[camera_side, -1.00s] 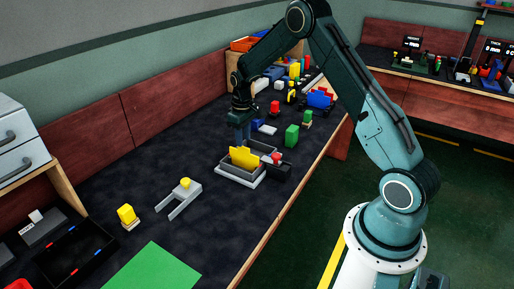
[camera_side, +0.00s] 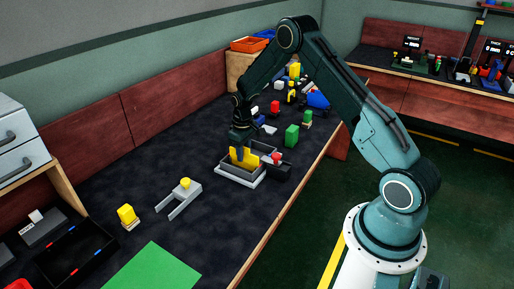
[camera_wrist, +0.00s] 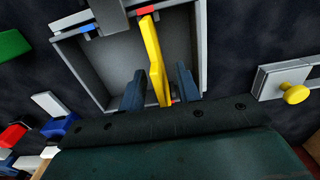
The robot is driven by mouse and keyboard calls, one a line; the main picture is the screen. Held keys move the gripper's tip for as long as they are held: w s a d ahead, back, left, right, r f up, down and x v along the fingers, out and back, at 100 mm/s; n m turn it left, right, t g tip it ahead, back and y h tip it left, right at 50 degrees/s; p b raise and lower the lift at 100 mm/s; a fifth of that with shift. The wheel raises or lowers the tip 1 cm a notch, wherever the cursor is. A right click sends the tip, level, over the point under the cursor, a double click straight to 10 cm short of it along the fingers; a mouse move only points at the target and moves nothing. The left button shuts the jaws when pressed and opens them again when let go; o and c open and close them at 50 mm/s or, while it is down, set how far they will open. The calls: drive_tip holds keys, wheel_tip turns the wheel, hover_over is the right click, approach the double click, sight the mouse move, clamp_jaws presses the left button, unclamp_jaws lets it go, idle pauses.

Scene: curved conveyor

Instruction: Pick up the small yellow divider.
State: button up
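The yellow divider (camera_side: 243,158) stands upright in the small grey tray (camera_side: 243,179) on the dark bench. In the wrist view the divider (camera_wrist: 154,52) is seen almost edge-on and runs across the tray (camera_wrist: 199,50). My gripper (camera_side: 241,149) is lowered over the tray at the divider. In the wrist view my gripper (camera_wrist: 157,84) has its two blue fingers apart, one on each side of the divider, with a gap visible on both sides.
A dark block with a red knob (camera_side: 277,157) adjoins the tray's right side. A green block (camera_side: 291,136) stands behind it. A grey fork-shaped piece with a yellow knob (camera_side: 185,183) lies to the left. Bare bench lies in front of the tray.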

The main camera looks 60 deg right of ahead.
drive_tip(key=shift+f, duration=0.1)
idle(0.4)
clamp_jaws()
wheel_tip(320, 180, up, 20)
idle(0.9)
idle(0.4)
